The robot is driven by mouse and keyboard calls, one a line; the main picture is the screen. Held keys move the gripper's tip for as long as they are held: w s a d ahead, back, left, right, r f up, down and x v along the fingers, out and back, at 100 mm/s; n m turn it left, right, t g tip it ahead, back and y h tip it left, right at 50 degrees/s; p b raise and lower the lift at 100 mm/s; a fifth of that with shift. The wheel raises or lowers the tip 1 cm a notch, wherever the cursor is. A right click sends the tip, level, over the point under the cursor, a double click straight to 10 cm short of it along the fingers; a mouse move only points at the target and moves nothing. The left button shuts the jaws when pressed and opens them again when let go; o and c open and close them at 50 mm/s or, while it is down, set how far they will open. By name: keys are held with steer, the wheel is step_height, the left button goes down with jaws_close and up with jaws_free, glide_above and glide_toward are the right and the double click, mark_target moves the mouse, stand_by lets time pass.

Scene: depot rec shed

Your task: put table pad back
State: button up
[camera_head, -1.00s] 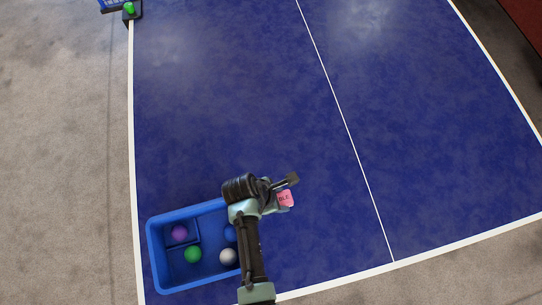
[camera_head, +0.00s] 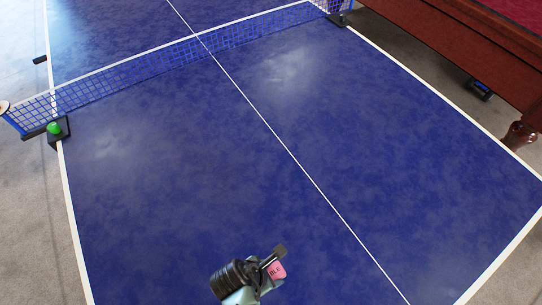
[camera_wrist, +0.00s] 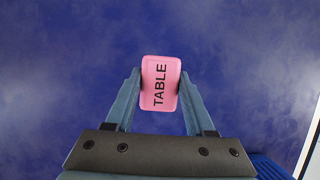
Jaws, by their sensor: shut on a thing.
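The table pad is a small pink block (camera_wrist: 161,84) with the word TABLE on it in black. In the wrist view it sits upright between the two fingers of my gripper (camera_wrist: 160,100), which is shut on it. In the head view the pink pad (camera_head: 276,270) shows at the tip of my gripper (camera_head: 270,265), above the near part of the blue table. The pad's underside is hidden.
The blue table-tennis table (camera_head: 220,150) is broad and clear on the near half. A net (camera_head: 180,58) crosses it. A green ball (camera_head: 54,128) sits in a black holder at the net's left end. A dark red wooden table (camera_head: 470,45) stands at the right.

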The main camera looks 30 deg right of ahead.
mark_target(272, 275)
steer(key=shift+f, duration=2.1)
steer(key=shift+b, duration=0.3)
steer(key=shift+f, duration=0.2)
steer(key=o, duration=1.3)
